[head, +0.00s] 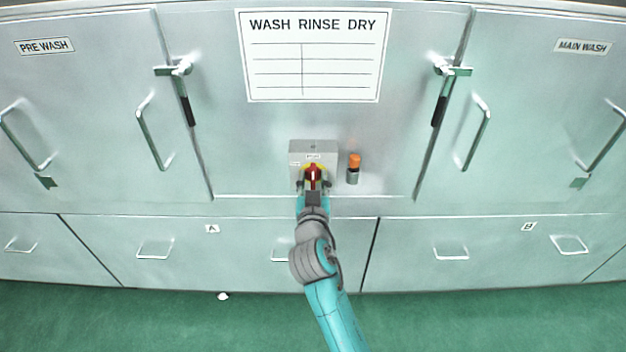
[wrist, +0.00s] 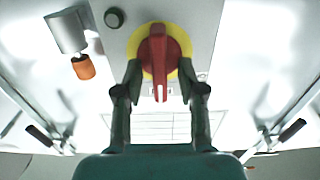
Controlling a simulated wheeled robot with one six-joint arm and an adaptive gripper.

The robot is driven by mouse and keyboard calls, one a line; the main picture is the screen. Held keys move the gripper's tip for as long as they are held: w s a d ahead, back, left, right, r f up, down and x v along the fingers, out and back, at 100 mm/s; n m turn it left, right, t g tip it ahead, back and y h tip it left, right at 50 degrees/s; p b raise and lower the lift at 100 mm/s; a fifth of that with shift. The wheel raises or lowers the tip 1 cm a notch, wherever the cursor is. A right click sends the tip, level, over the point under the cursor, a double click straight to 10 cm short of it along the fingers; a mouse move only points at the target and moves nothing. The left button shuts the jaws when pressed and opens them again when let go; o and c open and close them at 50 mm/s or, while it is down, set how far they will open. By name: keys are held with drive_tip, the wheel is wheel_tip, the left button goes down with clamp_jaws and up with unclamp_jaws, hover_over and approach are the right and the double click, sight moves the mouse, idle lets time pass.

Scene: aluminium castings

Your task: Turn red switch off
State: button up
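The red switch (head: 313,172) is a rotary handle on a yellow disc, on a grey box (head: 299,147) fixed to the metal front. In the head view its handle looks roughly upright. In the wrist view the red handle (wrist: 159,55) points down the picture, over the yellow disc (wrist: 174,35). My gripper (wrist: 161,78) is open, with one finger on each side of the handle. Gaps show between the fingers and the handle, so it is not clasped. In the head view my gripper (head: 313,190) partly hides the lower part of the switch.
An orange-topped lamp (head: 354,162) sticks out right of the box; it shows at left in the wrist view (wrist: 83,67). Latch levers (head: 186,98) (head: 440,100) stand out on both sides. A sign (head: 315,55) is above. Drawer handles (head: 155,249) line the lower front.

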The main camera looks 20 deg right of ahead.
clamp_jaws()
drive_tip(key=shift+n, duration=0.4)
drive_tip(key=n, duration=0.3)
drive_tip(key=shift+a+n, duration=0.15)
drive_tip(key=shift+n, duration=0.25)
drive_tip(key=n, duration=0.9)
drive_tip(key=shift+w+a+f, duration=0.15)
drive_tip(key=shift+a+f, duration=0.1)
drive_tip(key=shift+f, duration=0.05)
drive_tip(key=n, duration=0.4)
drive_tip(key=shift+f, duration=0.2)
drive_tip(key=shift+n, duration=0.3)
